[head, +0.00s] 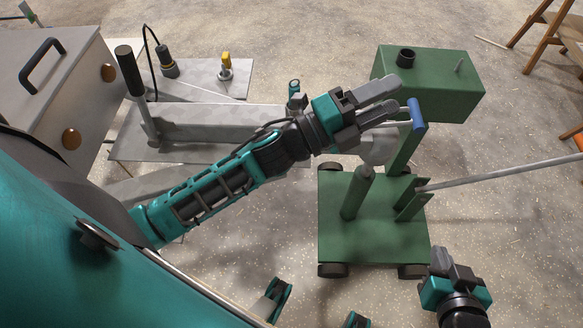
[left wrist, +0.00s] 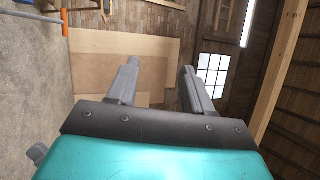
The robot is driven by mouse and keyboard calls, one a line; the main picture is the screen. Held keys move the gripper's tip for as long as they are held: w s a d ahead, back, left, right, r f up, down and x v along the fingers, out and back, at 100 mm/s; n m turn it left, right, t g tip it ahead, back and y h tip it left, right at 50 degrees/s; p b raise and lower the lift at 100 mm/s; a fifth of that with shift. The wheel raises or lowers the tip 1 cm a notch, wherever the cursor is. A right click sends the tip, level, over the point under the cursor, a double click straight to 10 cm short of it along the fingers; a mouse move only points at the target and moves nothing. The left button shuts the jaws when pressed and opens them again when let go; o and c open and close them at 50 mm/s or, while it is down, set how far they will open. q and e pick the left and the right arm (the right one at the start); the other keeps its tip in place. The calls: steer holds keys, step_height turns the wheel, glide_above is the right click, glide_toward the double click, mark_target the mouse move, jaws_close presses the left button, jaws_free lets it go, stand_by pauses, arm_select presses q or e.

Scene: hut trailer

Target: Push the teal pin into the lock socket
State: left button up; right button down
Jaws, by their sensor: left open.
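My left gripper (head: 398,100) is open and empty. Its two grey fingers point right, above the green wheeled trolley (head: 375,235). Its open fingers also show in the left wrist view (left wrist: 158,82), with nothing between them. A blue T-shaped handle (head: 417,114) on a thin grey rod appears just beyond the fingertips; I cannot tell whether they touch. A small dark teal piece with a ring top (head: 294,88) stands by the end of the grey drawbar (head: 210,122), left of my left gripper. I cannot tell which is the teal pin, and no lock socket is clearly visible. My right gripper (head: 453,268) is low at right, its fingers unclear.
A green box (head: 440,85) tops the trolley post, and a long grey bar (head: 500,174) reaches right. A black-handled lever (head: 130,70), a black plug (head: 167,62) and a yellow-topped fitting (head: 225,62) are by the trailer. A wooden stand (head: 545,30) is far right.

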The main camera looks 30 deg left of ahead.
arm_select(q)
steer(key=s+a+f+n+g+y, duration=0.2)
steer(key=s+a+f+n+y, duration=0.3)
steer(key=f+n, duration=0.5)
steer(key=s+a+f+n+g+y, duration=0.3)
steer(key=s+f+n+y, duration=0.3)
steer(key=f+n, duration=0.3)
steer(key=a+n, duration=0.1)
steer(key=n, duration=0.3)
steer(key=shift+s+a+f, duration=0.35)
steer(key=shift+s+f, duration=0.05)
